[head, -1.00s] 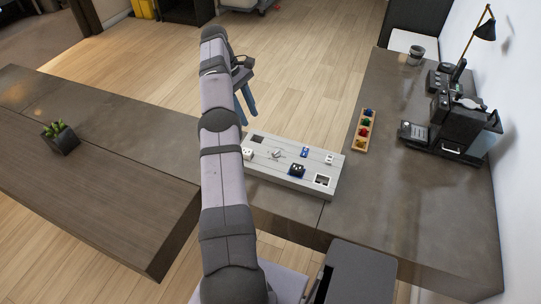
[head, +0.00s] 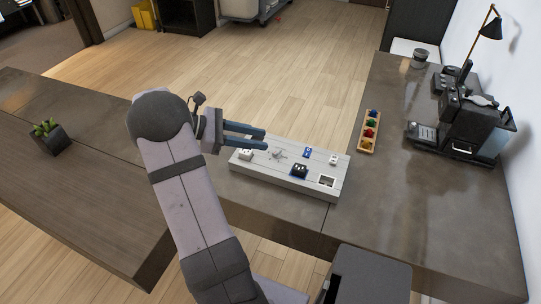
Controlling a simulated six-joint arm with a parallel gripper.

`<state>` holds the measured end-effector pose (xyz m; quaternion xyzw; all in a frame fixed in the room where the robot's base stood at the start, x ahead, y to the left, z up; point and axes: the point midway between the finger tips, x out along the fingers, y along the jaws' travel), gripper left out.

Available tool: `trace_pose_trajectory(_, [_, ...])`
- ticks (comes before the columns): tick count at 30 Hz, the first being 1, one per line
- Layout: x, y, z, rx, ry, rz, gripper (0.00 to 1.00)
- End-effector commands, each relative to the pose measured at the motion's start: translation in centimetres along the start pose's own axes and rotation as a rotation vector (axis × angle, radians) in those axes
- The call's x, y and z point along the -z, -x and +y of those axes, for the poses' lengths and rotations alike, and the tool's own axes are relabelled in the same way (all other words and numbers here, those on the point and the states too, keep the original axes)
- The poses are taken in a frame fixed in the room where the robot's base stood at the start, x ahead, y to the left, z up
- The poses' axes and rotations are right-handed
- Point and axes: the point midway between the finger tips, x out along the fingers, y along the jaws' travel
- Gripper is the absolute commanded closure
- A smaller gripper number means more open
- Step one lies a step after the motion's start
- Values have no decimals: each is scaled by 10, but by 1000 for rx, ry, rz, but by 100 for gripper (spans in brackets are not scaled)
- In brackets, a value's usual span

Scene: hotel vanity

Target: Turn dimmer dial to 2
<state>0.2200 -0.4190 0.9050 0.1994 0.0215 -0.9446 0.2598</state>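A light grey panel box (head: 268,181) lies on the dark counter and carries several small controls. A silver, pronged knob (head: 278,154) is on its upper left part.
A small blue switch (head: 307,152) and a white control (head: 333,159) are also on the panel, with a square opening (head: 327,181). A wooden tray of coloured pieces (head: 369,131) and a coffee machine (head: 463,122) stand right. A potted plant (head: 47,138) is far left.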

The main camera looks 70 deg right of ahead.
Motion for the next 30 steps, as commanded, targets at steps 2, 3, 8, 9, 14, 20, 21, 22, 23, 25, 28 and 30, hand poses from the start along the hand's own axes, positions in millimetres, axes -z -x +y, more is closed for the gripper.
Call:
trace_pose_trajectory(2, [0,-15,-7,-72,76,-64,70])
trace_pose_trajectory(3, [2,-21,-8,-114,116,-91,70])
trace_pose_trajectory(8, [25,-43,-15,-288,292,-151,70])
trace_pose_trajectory(9, [33,-46,-16,-333,331,-151,70])
trace_pose_trajectory(14, [65,-45,-8,-506,415,-102,70])
trace_pose_trajectory(20, [90,-34,7,-592,338,10,70])
trace_pose_trajectory(21, [90,-34,7,-591,326,15,70])
trace_pose_trajectory(22, [90,-34,7,-591,320,16,70])
trace_pose_trajectory(23, [90,-34,7,-590,316,17,70])
trace_pose_trajectory(25, [90,-35,7,-589,311,17,70])
trace_pose_trajectory(28, [90,-37,8,-588,311,16,70])
trace_pose_trajectory(30, [90,-40,11,-588,311,16,70])
